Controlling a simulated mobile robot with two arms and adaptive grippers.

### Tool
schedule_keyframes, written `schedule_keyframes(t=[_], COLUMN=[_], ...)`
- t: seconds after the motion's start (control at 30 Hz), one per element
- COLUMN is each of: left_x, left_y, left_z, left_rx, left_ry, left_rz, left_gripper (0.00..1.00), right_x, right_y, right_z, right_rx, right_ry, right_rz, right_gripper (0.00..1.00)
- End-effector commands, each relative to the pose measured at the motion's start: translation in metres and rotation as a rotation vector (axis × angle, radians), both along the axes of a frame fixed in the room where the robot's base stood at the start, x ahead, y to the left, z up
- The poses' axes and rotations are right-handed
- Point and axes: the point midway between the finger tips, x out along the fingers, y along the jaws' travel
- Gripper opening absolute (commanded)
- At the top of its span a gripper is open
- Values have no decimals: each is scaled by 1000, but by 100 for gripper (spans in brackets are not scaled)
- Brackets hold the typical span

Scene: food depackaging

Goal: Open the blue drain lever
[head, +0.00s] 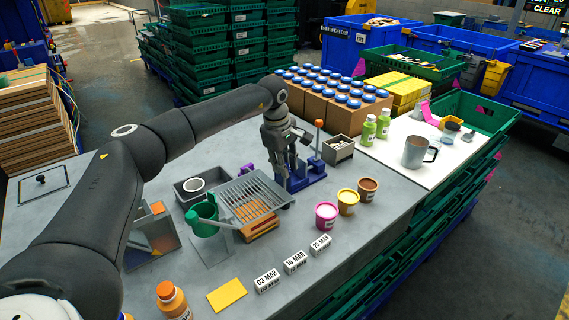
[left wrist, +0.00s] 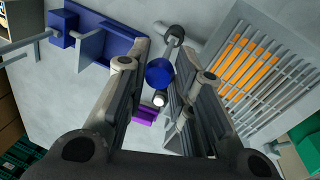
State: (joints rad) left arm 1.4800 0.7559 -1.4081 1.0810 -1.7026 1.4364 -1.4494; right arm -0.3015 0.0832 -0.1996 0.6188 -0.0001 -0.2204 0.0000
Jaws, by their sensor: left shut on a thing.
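The blue drain lever shows in the left wrist view as a round blue knob (left wrist: 160,72) on a short grey metal arm, beside the slatted metal rack (left wrist: 233,62). My left gripper (left wrist: 160,58) has its fingers on either side of the knob and is shut on it. In the head view, my left gripper (head: 287,165) points down at the back right corner of the rack (head: 228,190); the knob is hidden there by the fingers. My right gripper is in neither view.
A blue fixture (head: 308,180) with an orange-topped post stands just right of the gripper. A green cup (head: 204,218) stands at the rack's left. Three small tubs, including a pink one (head: 326,215), stand to the right. The grey table front holds date blocks and a yellow card (head: 227,295).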

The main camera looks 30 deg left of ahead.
Motion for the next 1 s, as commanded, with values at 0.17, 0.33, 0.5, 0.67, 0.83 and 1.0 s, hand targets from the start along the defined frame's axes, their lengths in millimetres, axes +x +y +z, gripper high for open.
schedule_keyframes(t=[0.17, 0.33, 0.5, 0.67, 0.83, 1.0], left_x=[-1, -5, -10, -16, -22, -26], left_y=[-5, -14, -27, -40, -54, -64], left_z=[0, -2, -6, -11, -18, -24], left_rx=[30, 98, 198, 226, 223, 222], left_ry=[-14, -43, -84, -96, -92, -90], left_rz=[-4, -5, -8, -3, -7, -6], left_gripper=[0, 0, 0, 0, 0, 0], right_x=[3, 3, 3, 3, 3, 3], right_y=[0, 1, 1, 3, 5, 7], right_z=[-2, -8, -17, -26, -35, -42], right_rx=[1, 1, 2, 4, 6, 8], right_ry=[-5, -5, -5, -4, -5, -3], right_rz=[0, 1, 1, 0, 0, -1], right_gripper=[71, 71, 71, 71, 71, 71])
